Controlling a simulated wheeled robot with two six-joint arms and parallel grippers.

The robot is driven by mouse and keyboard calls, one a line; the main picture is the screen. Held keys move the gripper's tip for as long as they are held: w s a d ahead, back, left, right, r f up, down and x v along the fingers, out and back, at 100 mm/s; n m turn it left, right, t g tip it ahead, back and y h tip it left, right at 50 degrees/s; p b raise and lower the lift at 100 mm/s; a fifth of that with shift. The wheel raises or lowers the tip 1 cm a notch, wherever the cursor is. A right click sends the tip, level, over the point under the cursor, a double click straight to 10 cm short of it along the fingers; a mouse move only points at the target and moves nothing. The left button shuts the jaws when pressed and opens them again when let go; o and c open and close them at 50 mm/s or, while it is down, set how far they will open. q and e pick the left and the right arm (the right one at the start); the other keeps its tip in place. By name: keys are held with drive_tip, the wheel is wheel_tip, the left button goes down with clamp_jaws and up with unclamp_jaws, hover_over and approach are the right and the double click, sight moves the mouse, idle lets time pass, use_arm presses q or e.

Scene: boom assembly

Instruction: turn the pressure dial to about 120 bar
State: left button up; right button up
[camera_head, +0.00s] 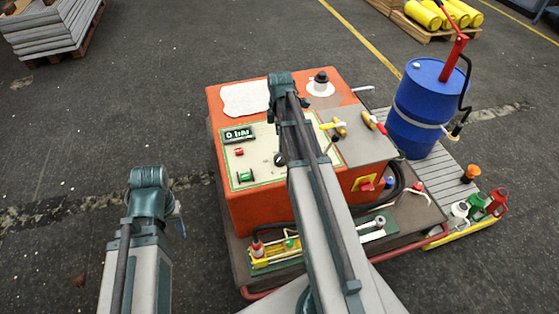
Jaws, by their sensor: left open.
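The orange machine (238,205) stands in the middle with a pale control panel (258,172) on its sloping top. A small display (238,134) on the panel seems to read 0 bar. A dark knob (280,158), which looks like the pressure dial, sits at the panel's middle, partly hidden by my right arm. My left gripper (180,218) shows only as a small part beside my left arm, left of the machine. It is open and apart from the panel. My right gripper is hidden behind my right arm, which crosses over the panel.
The panel also has a red button (239,152) and a green one (245,176). A blue drum (420,108) with a red hand pump stands to the right. Several bottles stand at the right edge. Grey floor lies clear left of the machine.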

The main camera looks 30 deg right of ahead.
sight(280, 158)
wheel_tip(280, 158, down, 10)
drive_tip(key=b, duration=0.9)
drive_tip(key=shift+f, duration=0.15)
drive_tip(key=c, duration=1.4)
drive_tip(key=shift+m, duration=0.3)
